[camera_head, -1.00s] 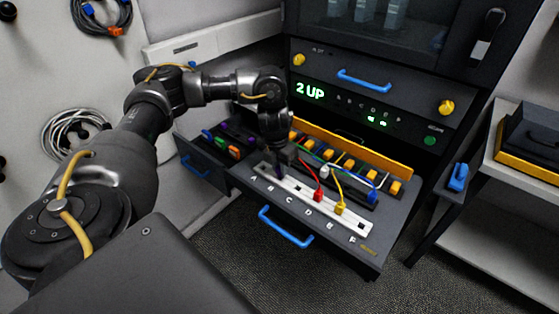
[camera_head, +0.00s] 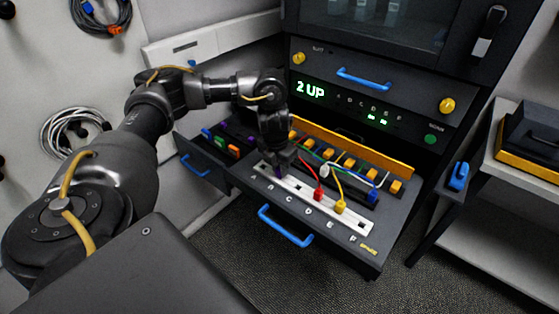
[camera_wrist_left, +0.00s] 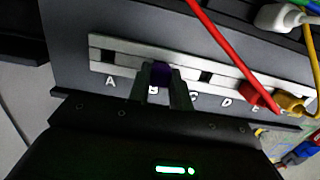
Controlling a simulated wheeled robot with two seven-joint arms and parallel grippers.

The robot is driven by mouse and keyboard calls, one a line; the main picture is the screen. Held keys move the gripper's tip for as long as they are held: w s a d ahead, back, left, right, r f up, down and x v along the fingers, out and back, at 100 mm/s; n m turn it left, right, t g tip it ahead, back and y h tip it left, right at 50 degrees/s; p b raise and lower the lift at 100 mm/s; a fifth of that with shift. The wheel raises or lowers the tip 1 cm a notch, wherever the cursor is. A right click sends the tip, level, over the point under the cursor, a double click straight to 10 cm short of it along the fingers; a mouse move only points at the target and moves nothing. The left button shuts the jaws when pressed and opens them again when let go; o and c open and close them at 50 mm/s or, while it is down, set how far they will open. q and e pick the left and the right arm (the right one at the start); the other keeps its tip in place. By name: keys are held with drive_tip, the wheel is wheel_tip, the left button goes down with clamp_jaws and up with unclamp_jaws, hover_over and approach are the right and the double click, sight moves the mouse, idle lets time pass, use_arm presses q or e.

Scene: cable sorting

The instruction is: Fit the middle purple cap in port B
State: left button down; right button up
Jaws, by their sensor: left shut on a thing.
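My left gripper (camera_head: 279,168) is shut on a purple cap (camera_wrist_left: 161,73) at the white port strip (camera_head: 298,187). In the left wrist view the cap sits between the fingertips, over the strip just above the letter B (camera_wrist_left: 153,90). It covers the place of port B; I cannot tell how deep it sits. In the head view the cap (camera_head: 278,173) is a small dark patch under the fingers. A red plug (camera_head: 318,194) and a yellow plug (camera_head: 340,207) stand in the strip farther right. My right gripper is not in view.
A side drawer (camera_head: 197,165) at the left holds blue, green, orange and purple caps. Red, yellow and other cables run behind the strip, near a row of orange blocks (camera_head: 396,187). A blue handle (camera_head: 285,227) fronts the open drawer. The panel display (camera_head: 310,89) reads "2 UP".

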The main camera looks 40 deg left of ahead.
use_arm(q)
drive_tip(key=shift+f, duration=0.4)
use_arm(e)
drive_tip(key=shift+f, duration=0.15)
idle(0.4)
use_arm(q)
drive_tip(key=c, duration=0.7)
unclamp_jaws()
drive_tip(key=shift+r+p, duration=0.85)
drive_tip(key=shift+r, duration=0.1)
drive_tip(key=shift+r+p, duration=0.7)
drive_tip(key=shift+p, duration=0.05)
drive_tip(key=shift+r, duration=0.2)
drive_tip(key=shift+r+p, duration=1.7)
drive_tip(key=shift+p, duration=0.4)
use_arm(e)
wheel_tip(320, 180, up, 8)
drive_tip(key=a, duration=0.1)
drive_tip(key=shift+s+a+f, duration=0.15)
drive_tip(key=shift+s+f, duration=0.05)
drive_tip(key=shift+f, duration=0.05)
